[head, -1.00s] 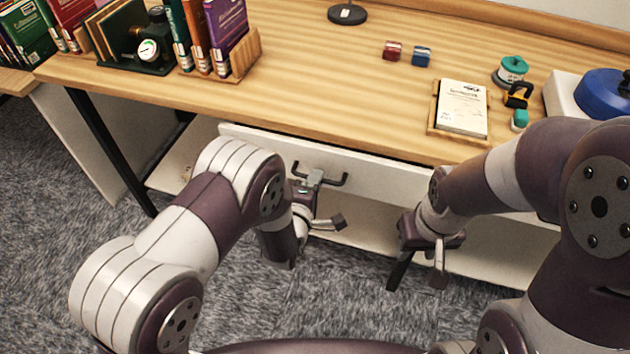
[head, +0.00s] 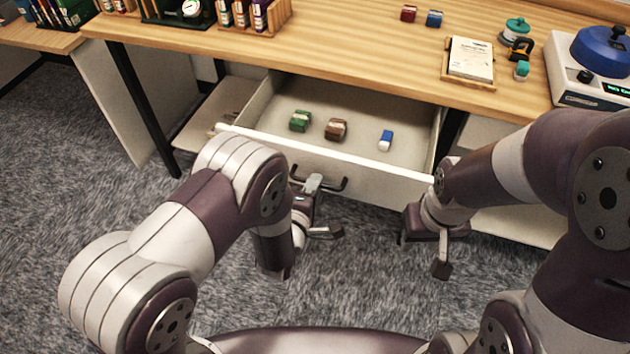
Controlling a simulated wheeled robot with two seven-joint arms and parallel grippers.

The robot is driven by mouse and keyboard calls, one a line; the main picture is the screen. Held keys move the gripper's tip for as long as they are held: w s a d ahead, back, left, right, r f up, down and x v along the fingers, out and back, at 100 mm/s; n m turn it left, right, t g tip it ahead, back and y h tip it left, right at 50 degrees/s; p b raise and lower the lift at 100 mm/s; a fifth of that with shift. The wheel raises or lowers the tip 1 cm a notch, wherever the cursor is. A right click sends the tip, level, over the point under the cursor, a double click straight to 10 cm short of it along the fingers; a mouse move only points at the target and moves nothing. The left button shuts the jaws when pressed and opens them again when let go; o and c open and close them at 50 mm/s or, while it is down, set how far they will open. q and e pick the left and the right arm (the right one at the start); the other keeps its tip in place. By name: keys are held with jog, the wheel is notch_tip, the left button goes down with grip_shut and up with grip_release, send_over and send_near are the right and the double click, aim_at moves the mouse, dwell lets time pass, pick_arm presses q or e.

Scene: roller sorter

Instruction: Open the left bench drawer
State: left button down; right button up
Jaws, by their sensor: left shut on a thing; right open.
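The left bench drawer (head: 385,186) is pulled out under the wooden bench, and its inside shows. A green block (head: 300,121), a brown block (head: 336,130) and a blue and white block (head: 386,140) lie in it. The dark bar handle (head: 335,186) is on the drawer's white front. My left gripper (head: 313,184) is shut on the handle near its middle; its fingertips are partly hidden. My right gripper (head: 422,254) is open and empty, in front of and below the drawer's right end.
Grey carpet lies clear below the drawer.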

pick_arm(q)
jog(key=shift+s+a, duration=0.15)
jog(key=shift+s, duration=0.3)
pick_arm(e)
jog(key=shift+s+a, duration=0.1)
jog(key=shift+s, duration=0.15)
pick_arm(q)
jog(key=c, duration=1.2)
grip_release()
